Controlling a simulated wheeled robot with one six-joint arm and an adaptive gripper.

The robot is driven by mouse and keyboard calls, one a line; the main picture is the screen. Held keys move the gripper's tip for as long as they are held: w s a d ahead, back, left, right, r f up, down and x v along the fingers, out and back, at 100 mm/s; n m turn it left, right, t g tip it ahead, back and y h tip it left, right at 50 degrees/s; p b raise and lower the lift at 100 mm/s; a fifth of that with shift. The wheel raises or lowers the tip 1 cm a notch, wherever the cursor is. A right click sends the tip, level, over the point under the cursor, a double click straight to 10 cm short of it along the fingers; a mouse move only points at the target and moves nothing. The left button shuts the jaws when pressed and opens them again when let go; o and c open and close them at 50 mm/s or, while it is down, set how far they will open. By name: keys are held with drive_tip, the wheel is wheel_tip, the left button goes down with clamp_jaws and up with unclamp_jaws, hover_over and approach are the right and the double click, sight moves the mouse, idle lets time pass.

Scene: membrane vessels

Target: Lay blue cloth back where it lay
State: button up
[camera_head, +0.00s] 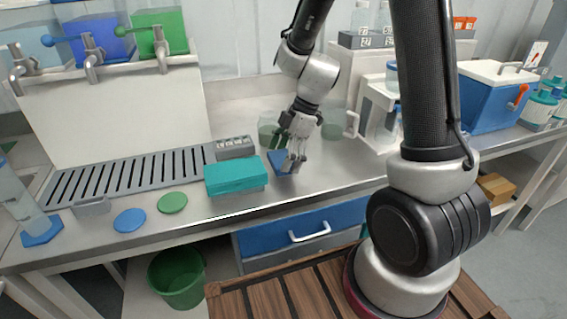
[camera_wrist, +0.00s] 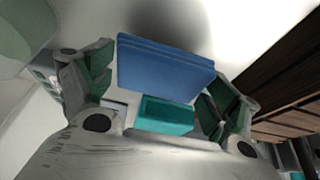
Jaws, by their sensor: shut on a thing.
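The blue cloth (camera_head: 277,160) is a folded flat pad at my gripper (camera_head: 291,163), over the steel counter just right of the teal box. In the wrist view the cloth (camera_wrist: 165,68) spans between the two green-padded fingers of my gripper (camera_wrist: 157,88), which is shut on it. The fingers partly cover the cloth in the head view. A dark shadow lies beside it on the counter; I cannot tell whether it touches the surface.
The teal box (camera_head: 236,176) stands close left of the cloth; it also shows in the wrist view (camera_wrist: 166,115). A grey drain grate (camera_head: 125,178), a green disc (camera_head: 173,203) and a blue disc (camera_head: 130,220) lie further left. Glass vessels (camera_head: 332,130) stand behind my gripper.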

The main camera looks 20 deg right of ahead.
drive_tip(key=shift+f, duration=1.15)
drive_tip(key=shift+f, duration=0.2)
drive_tip(key=o, duration=0.8)
drive_tip(key=shift+c, duration=0.2)
drive_tip(key=v, duration=1.2)
drive_tip(key=s+d+r+m+t+h, duration=0.2)
drive_tip(key=s+d+r+m, duration=0.3)
drive_tip(key=s+m, duration=0.4)
drive_tip(key=s+d+r+m+t+h, duration=0.2)
drive_tip(key=s+d+r+m, duration=0.2)
drive_tip(key=s+r+m, duration=0.3)
drive_tip(key=s+m, duration=0.2)
drive_tip(key=s, duration=0.1)
drive_tip(key=shift+d+h, duration=0.3)
drive_tip(key=shift+d, duration=0.1)
